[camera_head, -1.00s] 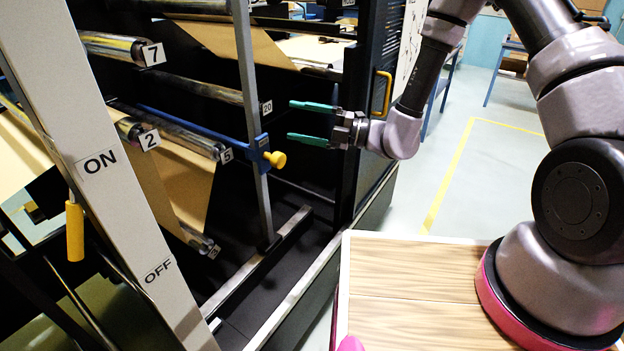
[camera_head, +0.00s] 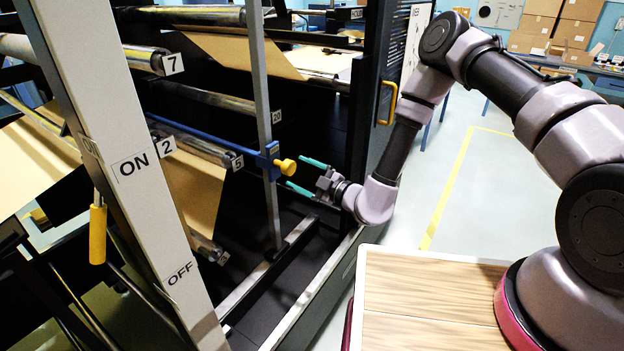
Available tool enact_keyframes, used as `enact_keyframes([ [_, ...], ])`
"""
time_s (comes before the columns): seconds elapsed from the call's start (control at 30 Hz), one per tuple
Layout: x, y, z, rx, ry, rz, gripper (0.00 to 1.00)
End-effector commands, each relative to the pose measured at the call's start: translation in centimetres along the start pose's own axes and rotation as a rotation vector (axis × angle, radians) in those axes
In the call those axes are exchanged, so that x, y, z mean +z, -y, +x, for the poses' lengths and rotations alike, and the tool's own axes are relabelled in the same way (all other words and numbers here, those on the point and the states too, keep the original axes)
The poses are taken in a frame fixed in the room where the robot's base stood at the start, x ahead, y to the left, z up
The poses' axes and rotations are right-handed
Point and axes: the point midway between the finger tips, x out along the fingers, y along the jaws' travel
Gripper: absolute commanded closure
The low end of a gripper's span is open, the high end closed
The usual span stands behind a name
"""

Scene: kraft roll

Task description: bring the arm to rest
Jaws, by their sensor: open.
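My gripper (camera_head: 306,176) is in the middle of the head view, at the open side of the roll machine. Its two green fingers are apart and point left, with nothing seen between them. The yellow knob (camera_head: 286,166) on the end of the blue bar (camera_head: 225,146) is just left of the fingertips in the picture; I cannot tell if they touch. My arm (camera_head: 405,125) bends from its base at the lower right, up and over, then down to the gripper.
The grey upright (camera_head: 262,100) stands left of the gripper. A dark machine door (camera_head: 383,85) with a yellow handle (camera_head: 387,97) is close behind my forearm. A wooden top (camera_head: 425,300) lies under my arm's base. Open floor (camera_head: 490,185) with a yellow line is to the right.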

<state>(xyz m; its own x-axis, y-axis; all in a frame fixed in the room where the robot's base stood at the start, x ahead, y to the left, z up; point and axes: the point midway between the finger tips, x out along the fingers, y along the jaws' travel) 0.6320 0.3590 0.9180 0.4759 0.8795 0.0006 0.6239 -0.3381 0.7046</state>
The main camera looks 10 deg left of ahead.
Motion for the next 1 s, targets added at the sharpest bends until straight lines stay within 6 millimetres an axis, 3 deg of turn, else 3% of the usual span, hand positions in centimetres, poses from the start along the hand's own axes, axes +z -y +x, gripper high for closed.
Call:
enact_keyframes([
  [0.3, 0.0, 0.0, 3.9, 0.0, -0.001, -0.002, 0.13],
  [0.77, 0.0, 0.0, 4.9, 0.0, 0.001, -0.001, 0.13],
  [0.87, 0.0, 0.0, 4.9, 0.0, 0.001, -0.001, 0.44],
  [1.0, 0.0, 0.0, 4.9, 0.0, 0.001, -0.001, 0.97],
])
